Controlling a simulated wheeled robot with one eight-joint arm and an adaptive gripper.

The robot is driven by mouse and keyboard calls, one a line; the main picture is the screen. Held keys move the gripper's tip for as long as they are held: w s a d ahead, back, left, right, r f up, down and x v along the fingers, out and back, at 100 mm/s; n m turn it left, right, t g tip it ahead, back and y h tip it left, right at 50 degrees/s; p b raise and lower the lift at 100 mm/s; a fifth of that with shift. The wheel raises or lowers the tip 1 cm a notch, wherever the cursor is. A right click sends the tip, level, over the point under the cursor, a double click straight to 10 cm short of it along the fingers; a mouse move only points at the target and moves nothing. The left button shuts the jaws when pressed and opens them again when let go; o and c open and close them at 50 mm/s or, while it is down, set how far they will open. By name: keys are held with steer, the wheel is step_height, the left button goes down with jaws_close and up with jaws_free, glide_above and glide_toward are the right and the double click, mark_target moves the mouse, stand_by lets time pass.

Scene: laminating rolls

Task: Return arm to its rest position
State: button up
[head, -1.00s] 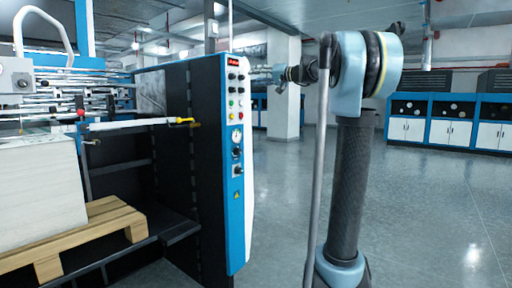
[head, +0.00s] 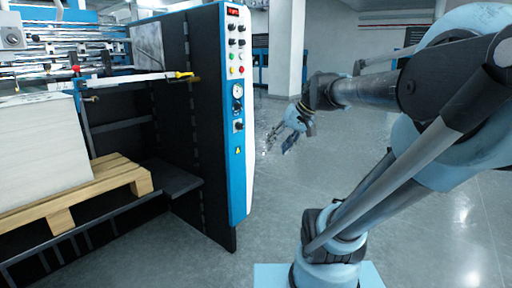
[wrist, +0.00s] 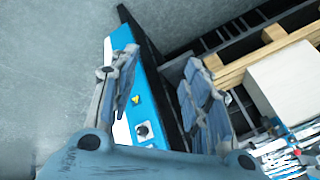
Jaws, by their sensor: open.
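My gripper (head: 284,133) hangs at the end of my arm in the middle of the head view, to the right of the blue and white control panel (head: 236,115). It is empty and points down and to the left. In the wrist view my gripper (wrist: 160,90) shows its two fingers spread well apart. The control panel (wrist: 150,105) lies beyond and between the fingers there. A gap of floor shows between gripper and panel in the head view.
The laminating machine's black side (head: 208,130) stands at the left. A wooden pallet (head: 85,190) carries a white paper stack (head: 40,150). A pillar (head: 287,50) stands behind. The grey floor (head: 450,230) at the right is clear apart from my arm.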

steer(key=s+d+f+m+h, duration=0.1)
steer(key=s+d+f+h, duration=0.1)
steer(key=s+d+f, duration=0.3)
steer(key=s+d+f+g+h, duration=0.1)
steer(key=s+d+f+h, duration=0.2)
steer(key=s+d+f, duration=0.3)
step_height(320, 180, down, 7)
steer(key=s, duration=0.3)
steer(key=shift+f+m+g+h, duration=0.15)
steer(key=shift+m+g+h, duration=0.15)
steer(key=shift+m, duration=0.1)
